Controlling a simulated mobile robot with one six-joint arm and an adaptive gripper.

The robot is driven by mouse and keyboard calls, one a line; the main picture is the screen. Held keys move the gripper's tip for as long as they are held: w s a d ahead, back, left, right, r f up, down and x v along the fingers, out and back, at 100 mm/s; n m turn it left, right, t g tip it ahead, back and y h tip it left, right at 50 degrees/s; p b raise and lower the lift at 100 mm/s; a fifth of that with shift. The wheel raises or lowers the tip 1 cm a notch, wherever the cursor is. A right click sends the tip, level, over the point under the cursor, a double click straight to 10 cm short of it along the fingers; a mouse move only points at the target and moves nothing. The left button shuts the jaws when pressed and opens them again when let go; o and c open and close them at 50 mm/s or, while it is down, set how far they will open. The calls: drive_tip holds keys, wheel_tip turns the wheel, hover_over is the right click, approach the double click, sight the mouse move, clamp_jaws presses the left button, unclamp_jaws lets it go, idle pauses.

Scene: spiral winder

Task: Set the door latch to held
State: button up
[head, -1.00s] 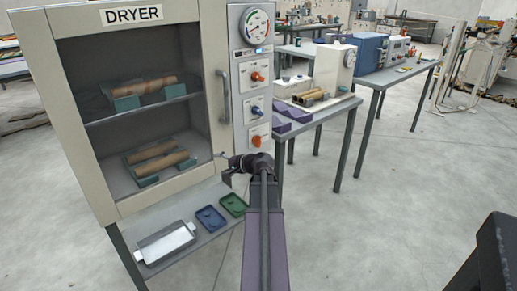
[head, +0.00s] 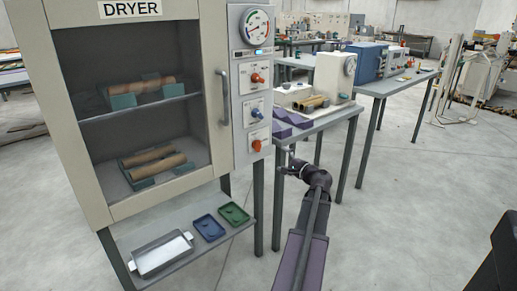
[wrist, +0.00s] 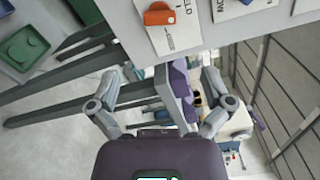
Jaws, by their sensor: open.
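The dryer (head: 88,215) stands at the left with its glass door shut and a vertical handle (head: 222,97). Its panel holds an orange-red knob (head: 256,78), a blue knob (head: 256,112) and a lower orange knob (head: 257,145). The lower orange knob also shows in the wrist view (wrist: 159,14), beside a partly cut-off label ending in "LD". Which knob is the door latch cannot be read for certain. My gripper (head: 289,163) is open and empty, to the right of and below the panel, apart from it. In the wrist view its fingers (wrist: 160,85) are spread wide.
A shelf below the dryer bears a metal tray (head: 140,268), a blue tray (head: 208,228) and a green tray (head: 234,214). A table (head: 300,133) with purple blocks (head: 292,120) stands close behind my gripper.

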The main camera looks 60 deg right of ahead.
sight(260, 147)
drive_tip(key=shift+w, duration=0.2)
drive_tip(key=x, duration=1.3)
drive_tip(key=shift+w, duration=0.25)
drive_tip(key=shift+d, duration=0.1)
drive_tip(key=c, duration=1.1)
